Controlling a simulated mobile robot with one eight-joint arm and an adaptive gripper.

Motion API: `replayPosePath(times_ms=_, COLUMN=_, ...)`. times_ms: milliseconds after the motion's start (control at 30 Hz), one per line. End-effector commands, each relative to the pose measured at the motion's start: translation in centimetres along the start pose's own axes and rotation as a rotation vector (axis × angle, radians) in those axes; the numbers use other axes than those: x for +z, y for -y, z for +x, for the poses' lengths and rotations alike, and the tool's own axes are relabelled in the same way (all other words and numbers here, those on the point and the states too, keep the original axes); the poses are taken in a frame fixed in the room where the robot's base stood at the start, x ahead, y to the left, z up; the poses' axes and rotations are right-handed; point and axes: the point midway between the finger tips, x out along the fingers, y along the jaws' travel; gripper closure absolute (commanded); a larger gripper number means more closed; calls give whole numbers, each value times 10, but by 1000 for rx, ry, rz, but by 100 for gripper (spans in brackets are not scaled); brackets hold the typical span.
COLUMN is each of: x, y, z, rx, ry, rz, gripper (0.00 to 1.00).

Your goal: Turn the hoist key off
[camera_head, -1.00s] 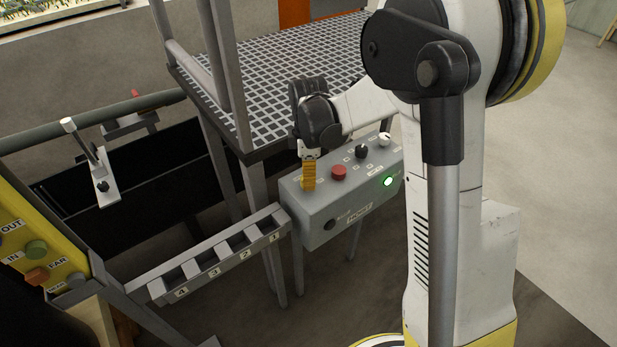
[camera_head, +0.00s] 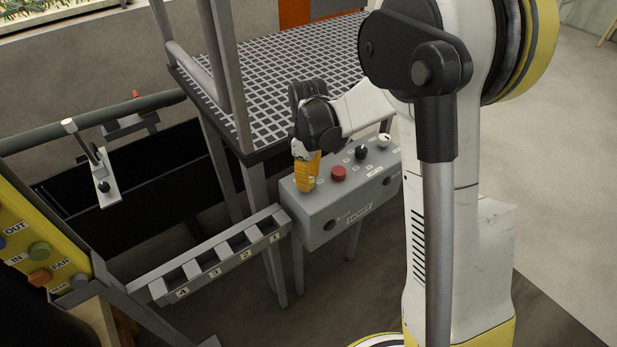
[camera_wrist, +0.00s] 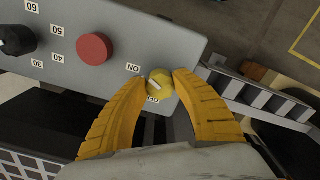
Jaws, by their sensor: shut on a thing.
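The hoist key (camera_wrist: 160,81) is a round yellow knob with a white bar across its top, seen in the wrist view. Labels ON and OFF (camera_wrist: 153,99) stand beside it; I cannot tell exactly which one the bar marks. My gripper (camera_head: 306,186) has yellow-orange fingers and is shut on the key, one finger on each side. In the head view the fingers hide most of the key. The key sits at the left end of the grey hoist box (camera_head: 345,205). The lamp (camera_head: 387,181) on the box's front is dark.
Beside the key are a red button (camera_head: 339,173), a black knob (camera_head: 362,152) and a white-topped knob (camera_head: 384,140). A slotted rack (camera_head: 215,262) numbered 1 to 4 adjoins the box at left. A grated platform (camera_head: 290,85) stands behind.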

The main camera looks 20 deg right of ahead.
Motion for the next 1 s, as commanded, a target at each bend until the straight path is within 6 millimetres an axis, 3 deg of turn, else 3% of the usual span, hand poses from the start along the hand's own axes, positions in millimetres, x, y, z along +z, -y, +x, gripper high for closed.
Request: replayPosePath(times_ms=1000, x=-1, y=3, z=0, rx=-1, ry=2, rz=923, gripper=98)
